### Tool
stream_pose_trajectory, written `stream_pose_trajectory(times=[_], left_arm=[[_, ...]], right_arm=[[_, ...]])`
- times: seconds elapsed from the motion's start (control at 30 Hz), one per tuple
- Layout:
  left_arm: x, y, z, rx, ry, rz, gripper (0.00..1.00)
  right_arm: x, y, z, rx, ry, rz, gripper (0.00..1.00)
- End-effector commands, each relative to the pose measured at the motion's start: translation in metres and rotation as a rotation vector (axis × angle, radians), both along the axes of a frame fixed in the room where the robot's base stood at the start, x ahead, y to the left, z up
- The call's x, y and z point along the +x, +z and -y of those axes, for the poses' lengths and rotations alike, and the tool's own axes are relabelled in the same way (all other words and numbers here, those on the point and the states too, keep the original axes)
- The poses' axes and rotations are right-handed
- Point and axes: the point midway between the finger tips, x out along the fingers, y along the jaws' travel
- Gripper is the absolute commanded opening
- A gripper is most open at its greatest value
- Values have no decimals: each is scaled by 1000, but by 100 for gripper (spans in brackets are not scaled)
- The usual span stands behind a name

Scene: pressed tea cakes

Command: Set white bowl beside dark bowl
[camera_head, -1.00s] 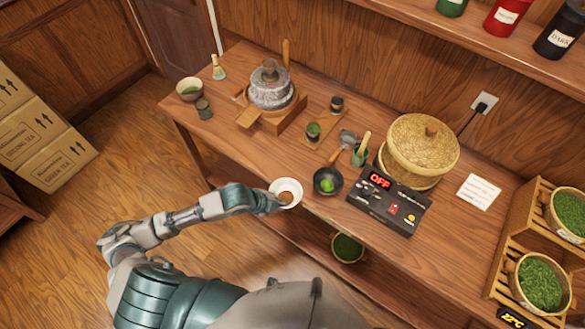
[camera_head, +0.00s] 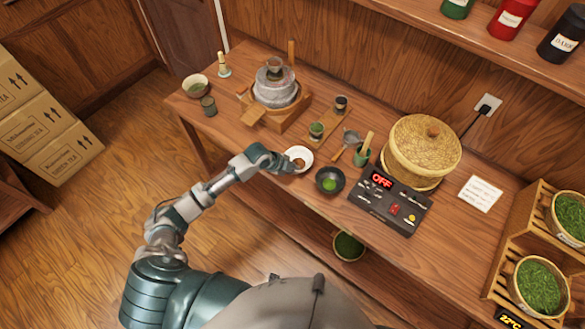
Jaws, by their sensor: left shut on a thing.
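The white bowl (camera_head: 303,152) is at the front half of the wooden table, up and left of the dark bowl (camera_head: 330,187). A small brown patch shows inside the white bowl. The dark bowl holds green powder and stands near the table's front edge. A small gap shows between the two bowls. My left gripper (camera_head: 289,163) is shut on the white bowl's left rim; its fingertips are small and partly hidden. I cannot tell whether the bowl touches the table. My right gripper is not in view.
A control box (camera_head: 390,197) with a red OFF display stands right of the dark bowl. A stone mill (camera_head: 274,90) and a large woven basket (camera_head: 424,150) stand farther back. Bare table lies left of the white bowl.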

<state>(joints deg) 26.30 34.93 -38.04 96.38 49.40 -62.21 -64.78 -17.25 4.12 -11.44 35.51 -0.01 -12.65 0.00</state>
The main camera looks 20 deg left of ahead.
Motion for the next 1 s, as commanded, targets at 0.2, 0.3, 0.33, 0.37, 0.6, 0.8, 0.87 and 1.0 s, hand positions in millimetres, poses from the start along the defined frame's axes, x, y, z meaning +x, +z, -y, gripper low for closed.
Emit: stream_pose_trajectory(times=[0.2, 0.3, 0.33, 0.37, 0.6, 0.8, 0.87, 1.0], left_arm=[[1, -3, 0, 0, -1, 4, 0], [0, -5, -1, -1, -1, 2, 0], [0, -5, -2, -1, 0, 1, 10], [0, -5, -2, -1, 0, 1, 18], [0, -5, -2, -1, 0, 2, 31], [-1, 1, -4, -1, 0, 3, 31], [-4, 7, -7, 0, 1, 4, 31], [-15, 31, -18, 1, 0, 6, 31]], right_arm=[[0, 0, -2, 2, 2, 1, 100], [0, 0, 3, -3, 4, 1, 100], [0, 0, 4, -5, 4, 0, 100], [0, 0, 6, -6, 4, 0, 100], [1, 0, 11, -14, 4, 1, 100], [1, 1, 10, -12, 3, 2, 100], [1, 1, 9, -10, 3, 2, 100], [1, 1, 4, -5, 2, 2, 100]])
